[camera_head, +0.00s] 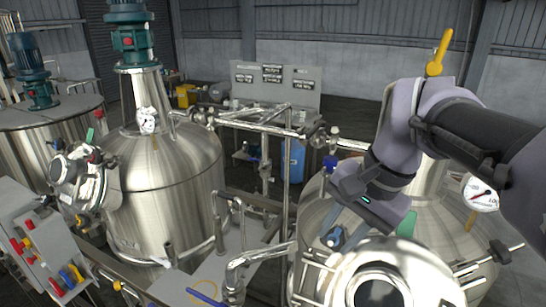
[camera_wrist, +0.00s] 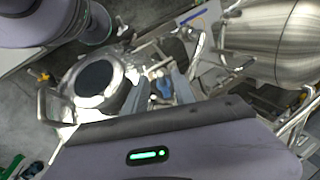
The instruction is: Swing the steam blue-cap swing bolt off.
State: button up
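My gripper (camera_head: 338,232) reaches down to the left rim of the near right tank's round manway lid (camera_head: 398,262). The blue-cap swing bolt (camera_head: 333,238) sits at that rim, partly hidden by my fingers. In the wrist view the blue cap (camera_wrist: 164,88) shows between the two grey fingers of my gripper (camera_wrist: 162,98), beside the manway lid (camera_wrist: 98,80). The fingers stand apart on either side of the cap, and I see no clear contact. The bolt's shaft is hidden.
A second steel tank (camera_head: 165,175) stands left with a gauge (camera_head: 147,120). A control panel (camera_head: 45,245) is at lower left. Pipework (camera_head: 262,255) runs between the tanks. A pressure gauge (camera_head: 481,193) and a black-knobbed bolt (camera_head: 500,252) are right of the lid.

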jog(key=shift+a+f, duration=0.15)
jog(key=shift+f, duration=0.2)
jog(key=shift+w, duration=0.25)
jog(key=shift+s, duration=0.1)
grip_shut()
dwell(0.9)
